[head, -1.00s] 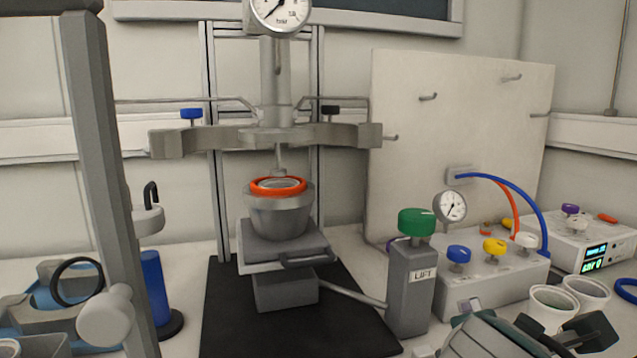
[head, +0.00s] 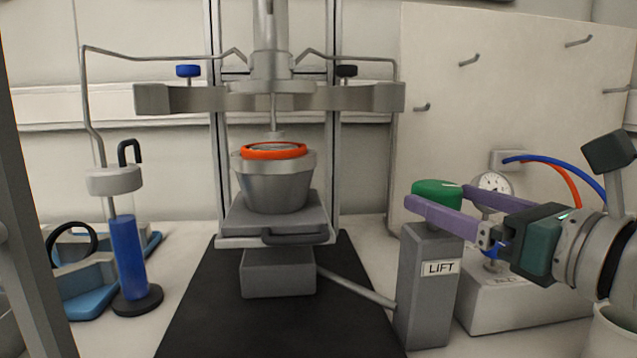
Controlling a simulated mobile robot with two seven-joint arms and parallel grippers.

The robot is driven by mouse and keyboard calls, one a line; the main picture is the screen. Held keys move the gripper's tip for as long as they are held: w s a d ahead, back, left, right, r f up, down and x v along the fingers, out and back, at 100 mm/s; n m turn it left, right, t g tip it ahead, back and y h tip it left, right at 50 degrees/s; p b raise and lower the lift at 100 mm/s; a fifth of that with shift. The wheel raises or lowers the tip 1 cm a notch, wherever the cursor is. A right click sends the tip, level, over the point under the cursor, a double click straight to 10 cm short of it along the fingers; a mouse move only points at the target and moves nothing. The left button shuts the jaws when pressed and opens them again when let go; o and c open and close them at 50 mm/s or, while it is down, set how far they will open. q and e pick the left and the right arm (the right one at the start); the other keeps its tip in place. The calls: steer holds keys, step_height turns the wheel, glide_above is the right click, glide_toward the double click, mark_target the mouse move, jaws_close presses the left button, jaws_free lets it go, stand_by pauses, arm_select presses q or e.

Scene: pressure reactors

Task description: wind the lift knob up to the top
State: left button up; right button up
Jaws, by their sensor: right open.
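The green lift knob (head: 437,191) sits on top of the grey post marked LIFT (head: 428,300). My right gripper (head: 432,204) comes in from the right with its two purple fingers spread, one on the near side of the knob and one on the far side. It is open, and I cannot tell whether a finger touches the knob. The near finger hides the knob's lower part. The lift platform (head: 243,229) carries a grey vessel (head: 272,188) with an orange ring (head: 274,151), below the reactor's head clamp (head: 180,98). My left gripper is not in view.
A control box (head: 520,305) with a gauge (head: 493,186) stands behind and right of the post, partly hidden by my right arm. A blue cylinder (head: 128,255) on a black base stands at the left. The black mat (head: 205,320) is clear in front.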

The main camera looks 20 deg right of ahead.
mark_target(418, 189)
steer(key=shift+w+a, duration=0.15)
steer(key=shift+w, duration=1.35)
steer(key=shift+w+a, duration=0.15)
steer(key=shift+w, duration=1.35)
